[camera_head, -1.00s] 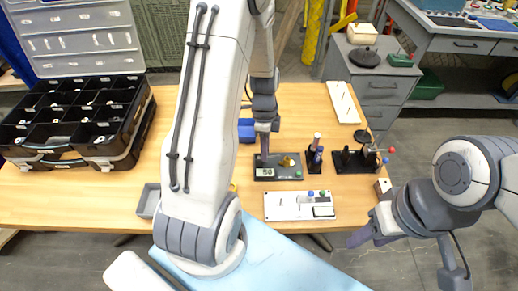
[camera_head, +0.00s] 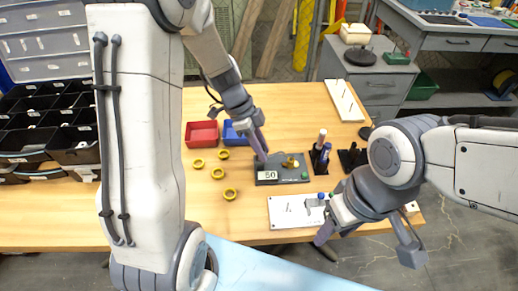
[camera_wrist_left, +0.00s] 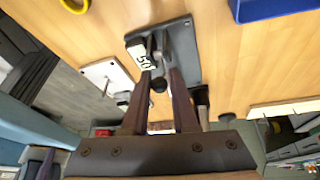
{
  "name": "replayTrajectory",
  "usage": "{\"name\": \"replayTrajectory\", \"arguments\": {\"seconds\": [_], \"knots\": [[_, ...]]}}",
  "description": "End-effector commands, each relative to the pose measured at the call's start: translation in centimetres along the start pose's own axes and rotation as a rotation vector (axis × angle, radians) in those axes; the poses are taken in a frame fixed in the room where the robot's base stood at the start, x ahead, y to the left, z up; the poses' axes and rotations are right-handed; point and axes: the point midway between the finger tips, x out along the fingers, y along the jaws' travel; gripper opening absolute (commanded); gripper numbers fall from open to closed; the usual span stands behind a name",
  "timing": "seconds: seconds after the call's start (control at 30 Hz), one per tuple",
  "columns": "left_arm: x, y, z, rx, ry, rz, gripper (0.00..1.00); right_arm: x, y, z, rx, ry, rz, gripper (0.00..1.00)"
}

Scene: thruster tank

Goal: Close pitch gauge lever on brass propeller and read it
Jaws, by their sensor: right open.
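The pitch gauge (camera_head: 283,170) is a dark plate with a white display (camera_head: 268,176) that seems to read 50. The small brass propeller (camera_head: 291,163) sits on its right half. My left gripper (camera_head: 261,152) points down at the display end of the gauge. In the left wrist view, its two fingers (camera_wrist_left: 161,80) stand apart, with a dark knob (camera_wrist_left: 158,86) seen between them. I cannot tell whether they touch it. The propeller is hidden there. My right gripper (camera_head: 325,234) is at the table's front right edge, partly hidden by its own wrist, holding nothing I can see.
A bottle stand (camera_head: 320,160) is right of the gauge. A white panel (camera_head: 290,212) lies in front. A compartment case (camera_head: 40,140) stands left.

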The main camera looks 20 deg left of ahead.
Motion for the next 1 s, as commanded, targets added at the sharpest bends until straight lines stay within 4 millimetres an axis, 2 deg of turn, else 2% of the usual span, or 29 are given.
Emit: {"name": "replayTrajectory", "arguments": {"seconds": [0.03,0.07,0.37,0.47,0.57,0.8,1.0], "knots": [[0.0,-0.1,-0.1,0.001,0.000,-0.003,0.47,0.0,0.0,0.0,0.000,0.000,0.000,0.50],[0.0,-0.1,0.0,0.001,0.000,-0.002,0.54,0.0,0.0,0.0,0.000,0.000,0.000,0.50],[-0.1,0.0,0.1,-0.001,-0.001,0.000,0.54,0.0,0.0,0.0,0.000,0.000,0.000,0.50],[-0.8,-0.1,0.1,-0.001,0.000,-0.003,0.54,-0.1,0.0,0.0,0.000,0.000,0.000,0.50],[-2.2,-0.1,0.1,-0.001,-0.001,-0.005,0.54,-0.2,0.0,0.0,0.000,0.000,0.000,0.50],[-7.0,-0.1,0.1,-0.001,0.000,-0.005,0.54,-0.6,0.0,0.0,0.000,0.000,0.000,0.50],[-9.8,-0.1,0.1,0.000,-0.001,-0.003,0.54,-0.7,-0.1,0.0,0.000,0.000,0.000,0.50]]}}
